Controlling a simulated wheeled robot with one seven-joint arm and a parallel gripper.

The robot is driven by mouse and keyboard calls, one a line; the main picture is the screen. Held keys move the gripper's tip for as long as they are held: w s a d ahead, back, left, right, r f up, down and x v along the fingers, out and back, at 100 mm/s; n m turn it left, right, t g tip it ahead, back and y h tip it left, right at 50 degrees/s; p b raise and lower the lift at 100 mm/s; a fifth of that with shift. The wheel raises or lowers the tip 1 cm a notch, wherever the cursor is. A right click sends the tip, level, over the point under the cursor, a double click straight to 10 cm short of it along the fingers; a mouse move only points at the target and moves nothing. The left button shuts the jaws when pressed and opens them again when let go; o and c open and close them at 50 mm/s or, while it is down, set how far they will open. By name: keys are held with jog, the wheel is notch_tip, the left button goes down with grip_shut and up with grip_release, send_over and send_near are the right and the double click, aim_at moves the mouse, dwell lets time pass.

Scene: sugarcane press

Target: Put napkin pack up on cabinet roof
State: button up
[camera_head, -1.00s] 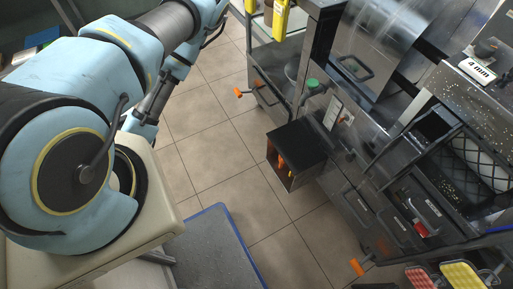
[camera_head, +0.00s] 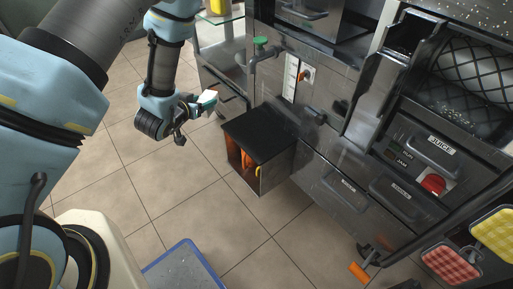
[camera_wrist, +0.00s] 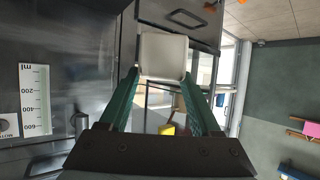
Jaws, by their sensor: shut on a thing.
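A white, block-like pack, which looks like the napkin pack (camera_wrist: 163,56), sits between the two green fingers of my gripper (camera_wrist: 161,82) in the wrist view. The fingers are shut on its sides. In the head view the pack shows as a small pale piece (camera_head: 209,97) at the end of my gripper (camera_head: 203,104). It is held in the air, left of the steel machine and, in the picture, up and left of a small dark box with a flat black top (camera_head: 262,132). I cannot tell for certain whether this box is the cabinet; its top is bare.
The steel press (camera_head: 330,165) with drawers and a red knob (camera_head: 433,184) fills the right. A pipe with a green cap (camera_head: 261,42) juts out above the box. A glass-topped cart (camera_head: 222,32) stands behind. Tiled floor (camera_head: 120,185) is open at left.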

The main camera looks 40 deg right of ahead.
jog(key=s+d+m+g+h+b, duration=0.2)
jog(key=s+d+m+g+b, duration=0.5)
jog(key=s+d+b, duration=0.35)
jog(key=f+b, duration=0.1)
jog(key=f, duration=0.2)
jog(key=f+b, duration=0.1)
jog(key=f, duration=0.2)
jog(key=d+f+b, duration=0.1)
jog(key=f, duration=0.3)
jog(key=shift+w, duration=0.2)
jog(key=shift+r, duration=0.1)
jog(key=o, duration=1.4)
jog(key=shift+o, duration=0.2)
